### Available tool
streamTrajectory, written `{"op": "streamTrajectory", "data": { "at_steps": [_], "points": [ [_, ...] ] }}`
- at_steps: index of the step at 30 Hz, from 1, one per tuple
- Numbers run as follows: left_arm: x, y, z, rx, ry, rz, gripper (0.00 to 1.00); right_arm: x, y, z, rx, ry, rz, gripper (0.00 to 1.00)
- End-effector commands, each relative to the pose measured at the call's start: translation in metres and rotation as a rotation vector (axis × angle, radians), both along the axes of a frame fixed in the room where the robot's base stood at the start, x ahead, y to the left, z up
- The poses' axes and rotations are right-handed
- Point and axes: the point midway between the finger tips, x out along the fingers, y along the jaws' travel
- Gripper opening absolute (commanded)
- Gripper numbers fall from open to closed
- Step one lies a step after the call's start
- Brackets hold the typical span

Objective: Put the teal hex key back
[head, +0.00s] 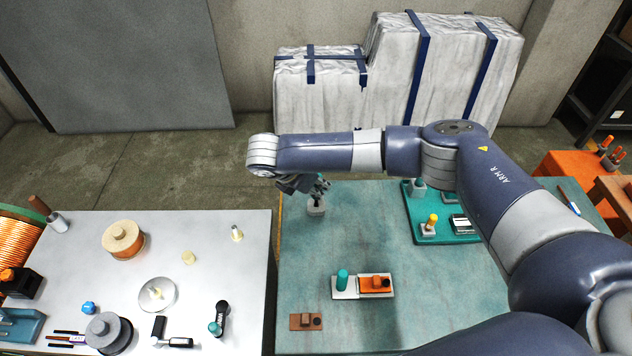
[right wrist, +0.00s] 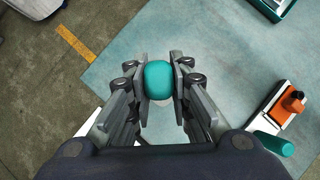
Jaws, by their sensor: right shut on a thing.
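My right gripper (head: 318,190) is over the far left part of the green tabletop. In the right wrist view its fingers (right wrist: 159,80) are shut on a rounded teal handle (right wrist: 158,78), which I take to be the teal hex key. Its shaft is hidden below the handle. A small pale block (head: 316,206) is directly below the gripper in the head view; I cannot tell whether the key touches or sits in it. My left gripper is not in view.
A brown block (head: 306,321) lies in front. A green tray (head: 412,226) with several items is at right. The white table (head: 205,260) holds spools and tools.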

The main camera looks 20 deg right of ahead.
Motion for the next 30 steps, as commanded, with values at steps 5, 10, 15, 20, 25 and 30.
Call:
{"op": "streamTrajectory", "data": {
  "at_steps": [5, 10, 15, 20, 25, 30],
  "points": [
    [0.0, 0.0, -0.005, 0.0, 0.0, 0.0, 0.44, 0.0, 0.0, -0.01, 0.001, 0.0, 0.0, 0.0],
    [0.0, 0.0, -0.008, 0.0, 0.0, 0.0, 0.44, 0.0, 0.0, -0.019, 0.0, 0.0, 0.0, 0.0],
    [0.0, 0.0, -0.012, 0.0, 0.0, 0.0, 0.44, 0.0, 0.0, -0.027, 0.0, 0.0, 0.0, 0.0],
    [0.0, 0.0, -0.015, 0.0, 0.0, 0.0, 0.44, 0.0, 0.0, -0.033, 0.0, 0.0, 0.0, 0.0],
    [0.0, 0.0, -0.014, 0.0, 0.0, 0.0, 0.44, 0.0, 0.0, -0.033, 0.0, -0.001, 0.001, 0.39],
    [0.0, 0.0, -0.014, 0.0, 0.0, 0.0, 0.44, 0.0, 0.0, -0.033, 0.0, 0.0, 0.0, 0.42]
  ]
}}
